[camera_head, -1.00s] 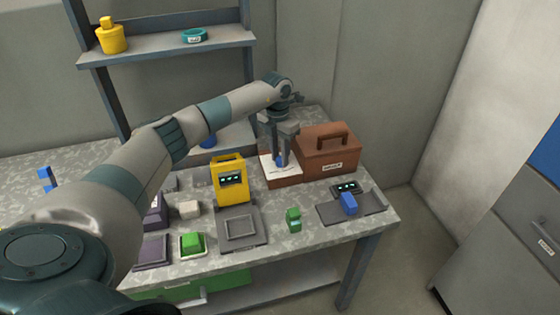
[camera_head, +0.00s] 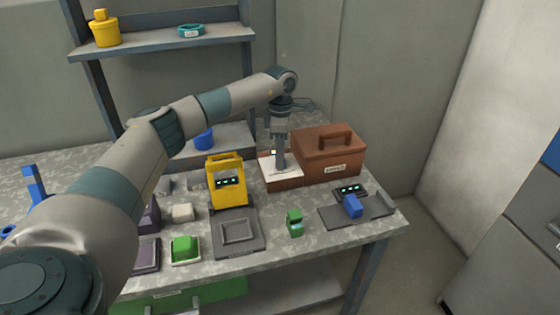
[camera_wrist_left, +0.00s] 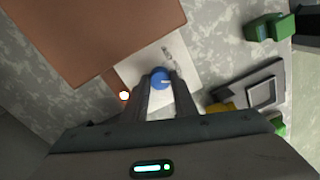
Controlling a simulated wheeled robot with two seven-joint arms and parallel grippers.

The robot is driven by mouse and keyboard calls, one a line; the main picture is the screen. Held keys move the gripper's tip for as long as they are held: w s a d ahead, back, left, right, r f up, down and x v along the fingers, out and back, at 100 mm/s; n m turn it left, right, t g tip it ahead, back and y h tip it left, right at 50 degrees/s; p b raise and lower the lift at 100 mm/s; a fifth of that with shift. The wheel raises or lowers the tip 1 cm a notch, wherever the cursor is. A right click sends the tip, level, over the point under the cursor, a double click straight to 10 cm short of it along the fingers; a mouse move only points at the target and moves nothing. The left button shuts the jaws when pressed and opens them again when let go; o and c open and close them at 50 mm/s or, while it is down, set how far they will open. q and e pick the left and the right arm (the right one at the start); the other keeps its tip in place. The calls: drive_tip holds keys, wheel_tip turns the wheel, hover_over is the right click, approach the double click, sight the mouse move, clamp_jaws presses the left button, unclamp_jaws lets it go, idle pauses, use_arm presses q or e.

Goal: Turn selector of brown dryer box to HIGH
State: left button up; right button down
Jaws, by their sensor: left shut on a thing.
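The brown dryer box (camera_head: 325,157) stands at the back right of the bench, with a handle on top and a small label on its front. A lower block with a white top panel (camera_head: 283,174) adjoins its left side. The blue selector knob (camera_wrist_left: 160,77) sits on that white panel (camera_wrist_left: 182,60) in the left wrist view, with dark marks beside it too small to read. My left gripper (camera_head: 281,165) points down over the panel and is shut on the knob, one finger on each side. In the head view the fingers hide the knob. My right gripper is not in view.
A yellow device (camera_head: 226,182) with a lit display stands left of the panel, behind a grey tray (camera_head: 238,248). A green object (camera_head: 294,222) and a blue block (camera_head: 352,206) on a grey plate are in front. A shelf (camera_head: 160,44) rises behind.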

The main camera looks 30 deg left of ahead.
use_arm(q)
drive_tip(key=shift+m+b, duration=0.5)
drive_tip(key=shift+m, duration=1)
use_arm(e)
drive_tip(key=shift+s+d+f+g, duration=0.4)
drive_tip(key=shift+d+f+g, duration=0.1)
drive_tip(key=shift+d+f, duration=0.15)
use_arm(q)
drive_tip(key=o, duration=1)
drive_tip(key=shift+o, duration=0.2)
drive_tip(key=shift+r, duration=0.1)
drive_tip(key=shift+w+r, duration=0.1)
drive_tip(key=shift+r, duration=0.5)
wheel_tip(320, 180, up, 16)
drive_tip(key=b, duration=0.2)
drive_tip(key=shift+w, duration=0.4)
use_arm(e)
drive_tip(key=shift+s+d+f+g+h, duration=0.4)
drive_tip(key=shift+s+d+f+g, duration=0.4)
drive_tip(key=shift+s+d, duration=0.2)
